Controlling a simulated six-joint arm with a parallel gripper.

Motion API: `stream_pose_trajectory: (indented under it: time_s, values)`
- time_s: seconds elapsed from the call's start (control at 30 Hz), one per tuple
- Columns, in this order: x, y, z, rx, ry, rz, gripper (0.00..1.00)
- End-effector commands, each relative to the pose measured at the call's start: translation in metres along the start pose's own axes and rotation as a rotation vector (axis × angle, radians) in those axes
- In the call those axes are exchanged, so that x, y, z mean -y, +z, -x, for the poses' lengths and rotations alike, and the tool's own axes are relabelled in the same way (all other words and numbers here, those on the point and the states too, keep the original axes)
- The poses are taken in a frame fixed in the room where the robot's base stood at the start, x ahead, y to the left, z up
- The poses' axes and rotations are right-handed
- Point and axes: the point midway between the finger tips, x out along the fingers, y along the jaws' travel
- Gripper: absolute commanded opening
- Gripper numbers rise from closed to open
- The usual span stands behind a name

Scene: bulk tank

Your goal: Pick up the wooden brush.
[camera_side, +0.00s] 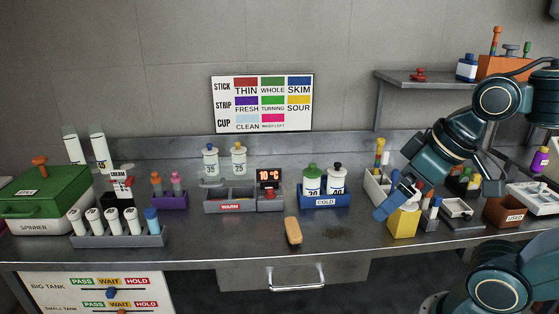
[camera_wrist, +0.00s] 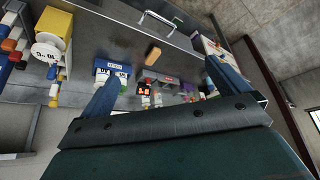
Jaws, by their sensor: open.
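The wooden brush (camera_side: 293,231) is a small tan block with a darker underside. It lies alone near the front edge of the steel bench, left of my gripper (camera_side: 390,206). My gripper hangs above the right part of the bench, by a yellow box. In the wrist view the brush (camera_wrist: 153,54) shows beyond my gripper (camera_wrist: 165,69), between the directions of its two blue fingers. The fingers are wide apart with nothing between them, and the brush is clear of them.
Behind the brush stand a grey warm rack (camera_side: 230,203) with a red display and a blue cold rack (camera_side: 325,198) holding two bottles. A yellow box (camera_side: 404,223) is beside my gripper. A rack of tubes (camera_side: 118,238) stands left. The bench around the brush is clear.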

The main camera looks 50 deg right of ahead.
Motion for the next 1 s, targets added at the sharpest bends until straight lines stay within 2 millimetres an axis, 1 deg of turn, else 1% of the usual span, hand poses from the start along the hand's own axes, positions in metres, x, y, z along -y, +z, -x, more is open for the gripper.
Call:
stream_pose_trajectory:
  time_s: [0.27,0.37,0.47,0.57,0.77,1.0]
  values:
    - [0.0,-0.003,0.0,0.005,0.001,-0.023,1.0]
    - [-0.001,-0.009,-0.001,0.017,0.003,-0.072,1.0]
    - [-0.002,-0.018,-0.003,0.036,0.007,-0.156,1.0]
    - [-0.003,-0.031,-0.007,0.062,0.015,-0.271,1.0]
    - [-0.008,-0.061,-0.02,0.119,0.047,-0.556,1.0]
    - [-0.015,-0.097,-0.045,0.181,0.106,-0.906,1.0]
